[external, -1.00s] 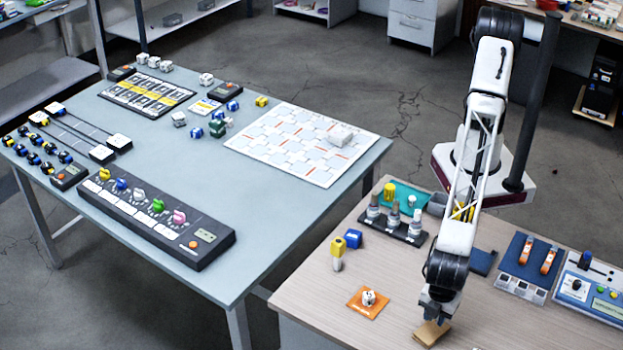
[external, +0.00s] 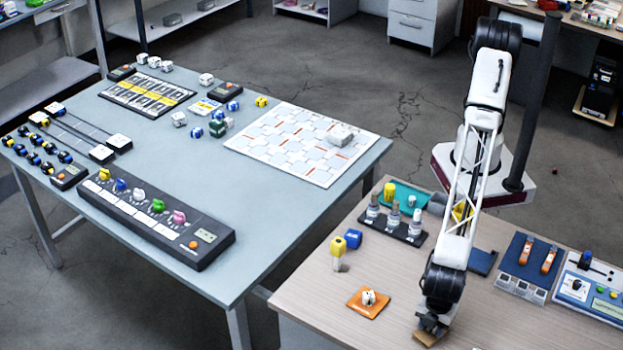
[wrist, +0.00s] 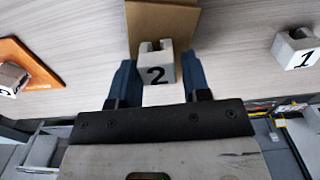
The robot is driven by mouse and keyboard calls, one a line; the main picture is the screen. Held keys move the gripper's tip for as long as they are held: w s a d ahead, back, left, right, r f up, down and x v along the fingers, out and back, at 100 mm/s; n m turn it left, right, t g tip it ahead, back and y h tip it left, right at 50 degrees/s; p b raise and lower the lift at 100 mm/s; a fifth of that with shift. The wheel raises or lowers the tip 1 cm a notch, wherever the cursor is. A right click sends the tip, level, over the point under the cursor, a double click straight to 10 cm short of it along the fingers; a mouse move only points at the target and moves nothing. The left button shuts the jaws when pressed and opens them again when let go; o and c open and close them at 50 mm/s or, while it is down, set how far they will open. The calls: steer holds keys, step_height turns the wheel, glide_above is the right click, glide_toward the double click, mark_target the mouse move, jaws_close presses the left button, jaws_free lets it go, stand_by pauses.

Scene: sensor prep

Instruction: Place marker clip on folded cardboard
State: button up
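A small pale grey marker clip (wrist: 157,72) with a black "2" sits between the blue fingers of my gripper (wrist: 158,75) in the wrist view. The fingers look shut on its sides. The clip overlaps the near part of the brown folded cardboard (wrist: 180,22); I cannot tell whether it touches it. In the external view my gripper (external: 432,326) is low over the cardboard (external: 426,339), covering most of it and hiding the clip. A second clip (wrist: 297,55) marked "1" stands to the right. Another clip (wrist: 10,78) sits on the orange mat (wrist: 42,62).
The orange mat (external: 366,312) lies left of my gripper. A yellow-topped item (external: 338,250) and a blue block (external: 353,239) stand behind it. A black rack of bottles (external: 391,228) stands farther back. Blue panels (external: 527,262) lie to the right. Wooden tabletop between is clear.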

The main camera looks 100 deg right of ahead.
steer(key=shift+o, duration=0.8)
step_height(320, 180, up, 12)
steer(key=shift+r, duration=0.15)
stand_by(1.1)
